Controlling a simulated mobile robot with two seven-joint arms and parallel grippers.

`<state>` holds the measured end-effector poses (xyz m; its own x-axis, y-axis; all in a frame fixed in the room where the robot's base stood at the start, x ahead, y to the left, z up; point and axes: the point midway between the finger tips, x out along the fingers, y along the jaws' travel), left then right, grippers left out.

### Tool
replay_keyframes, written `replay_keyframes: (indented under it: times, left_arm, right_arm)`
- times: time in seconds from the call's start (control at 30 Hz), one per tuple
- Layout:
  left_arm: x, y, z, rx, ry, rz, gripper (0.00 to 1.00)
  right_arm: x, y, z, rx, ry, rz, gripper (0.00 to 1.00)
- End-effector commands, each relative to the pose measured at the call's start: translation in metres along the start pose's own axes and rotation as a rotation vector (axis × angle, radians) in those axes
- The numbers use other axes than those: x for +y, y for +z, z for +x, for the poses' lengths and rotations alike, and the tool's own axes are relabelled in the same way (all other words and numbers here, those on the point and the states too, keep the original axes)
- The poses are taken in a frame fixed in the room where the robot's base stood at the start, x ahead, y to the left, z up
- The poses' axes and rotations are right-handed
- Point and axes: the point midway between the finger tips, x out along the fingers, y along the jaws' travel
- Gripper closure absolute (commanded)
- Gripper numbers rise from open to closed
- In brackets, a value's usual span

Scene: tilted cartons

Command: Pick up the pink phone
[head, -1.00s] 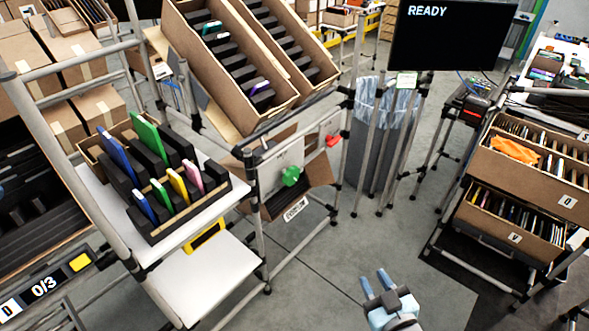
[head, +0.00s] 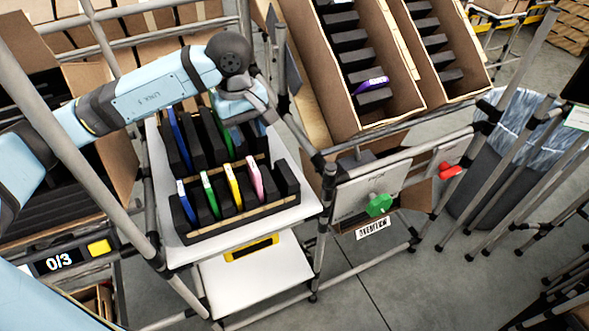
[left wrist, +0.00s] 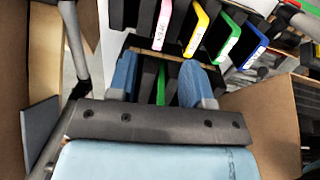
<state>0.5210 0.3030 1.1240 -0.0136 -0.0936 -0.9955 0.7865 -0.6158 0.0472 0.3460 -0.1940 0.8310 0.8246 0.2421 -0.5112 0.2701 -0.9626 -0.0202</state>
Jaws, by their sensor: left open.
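The pink phone (head: 255,177) stands on edge in the front row of a black slotted rack (head: 198,234), at the right end of the colored phones. It also shows at the top of the left wrist view (left wrist: 162,25). My left gripper (head: 262,124) is open and empty above the back row, behind the pink phone. In the left wrist view its two blue fingers (left wrist: 158,75) point toward the rack, with a green phone (left wrist: 161,86) of the back row seen between them. The pink phone lies beyond the fingertips, apart from them. My right gripper is out of view.
Yellow (head: 233,186), green (head: 209,195) and blue (head: 186,202) phones stand left of the pink one. Metal posts (head: 316,235) frame the white shelf. Tilted cartons (head: 425,85) stand at the upper right. A lower white shelf (head: 255,285) is clear.

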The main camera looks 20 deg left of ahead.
Motion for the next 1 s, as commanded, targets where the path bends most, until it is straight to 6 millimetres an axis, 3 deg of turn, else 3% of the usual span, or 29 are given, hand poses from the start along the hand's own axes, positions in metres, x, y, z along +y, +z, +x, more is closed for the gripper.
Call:
replay_keyframes:
  times: [0.03,0.17,0.5,0.77,1.0]
  left_arm:
    - [-0.003,0.0,0.002,0.034,-0.024,0.019,0.54]
    - [-0.007,-0.001,0.009,0.076,-0.059,0.041,0.54]
    - [-0.011,-0.006,0.07,0.075,-0.061,0.04,0.54]
    - [-0.012,-0.008,0.09,0.076,-0.058,0.04,0.54]
    - [-0.015,-0.014,0.125,0.073,-0.059,0.04,0.54]
  right_arm:
    - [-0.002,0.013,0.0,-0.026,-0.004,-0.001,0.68]
    - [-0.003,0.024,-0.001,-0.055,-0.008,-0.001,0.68]
    - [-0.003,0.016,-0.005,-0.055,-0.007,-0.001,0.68]
    - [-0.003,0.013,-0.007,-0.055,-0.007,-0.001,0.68]
    - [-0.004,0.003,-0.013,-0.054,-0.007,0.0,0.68]
